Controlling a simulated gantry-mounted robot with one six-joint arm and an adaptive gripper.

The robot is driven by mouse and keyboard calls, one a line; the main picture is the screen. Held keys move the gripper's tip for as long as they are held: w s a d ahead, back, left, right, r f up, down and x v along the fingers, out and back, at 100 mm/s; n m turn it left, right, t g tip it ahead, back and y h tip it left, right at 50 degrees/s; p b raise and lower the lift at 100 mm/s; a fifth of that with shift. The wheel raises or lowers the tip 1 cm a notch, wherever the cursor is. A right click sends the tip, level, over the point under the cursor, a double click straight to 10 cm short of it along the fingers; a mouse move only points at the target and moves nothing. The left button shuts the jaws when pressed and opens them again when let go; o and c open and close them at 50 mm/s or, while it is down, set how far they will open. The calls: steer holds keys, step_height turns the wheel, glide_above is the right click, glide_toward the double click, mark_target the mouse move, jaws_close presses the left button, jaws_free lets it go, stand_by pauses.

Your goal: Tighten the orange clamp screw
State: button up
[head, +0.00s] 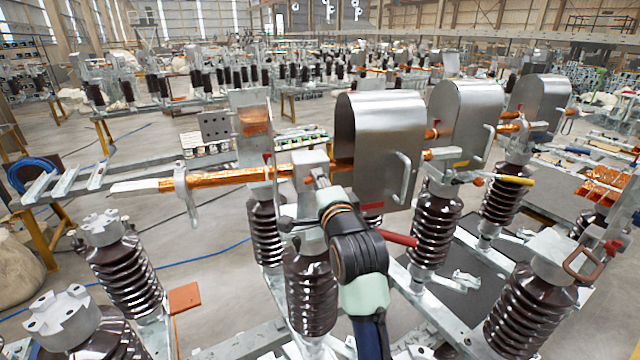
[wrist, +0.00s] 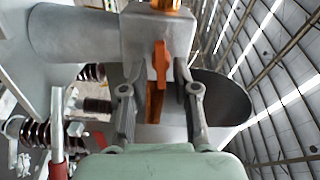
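The orange clamp screw (wrist: 160,62) shows in the wrist view as a flat upright tab in front of a grey metal clamp block (wrist: 158,32). My gripper (wrist: 160,78) is open, with one finger on each side of the screw and a visible gap on both sides. I cannot tell how deep the screw sits between the fingertips. In the head view my gripper (head: 320,178) is at the grey clamp block (head: 302,163) on the copper bar (head: 225,178). There the screw is not clearly visible, and my arm covers part of that area.
A curved metal hood (head: 385,140) stands right beside my gripper. Dark ribbed insulators (head: 310,290) stand below and around it. A red handle (head: 397,238) sticks out right of my arm, and a red-and-white rod (wrist: 57,140) shows in the wrist view.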

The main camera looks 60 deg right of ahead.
steer(key=shift+o, duration=0.5)
steer(key=v, duration=1.2)
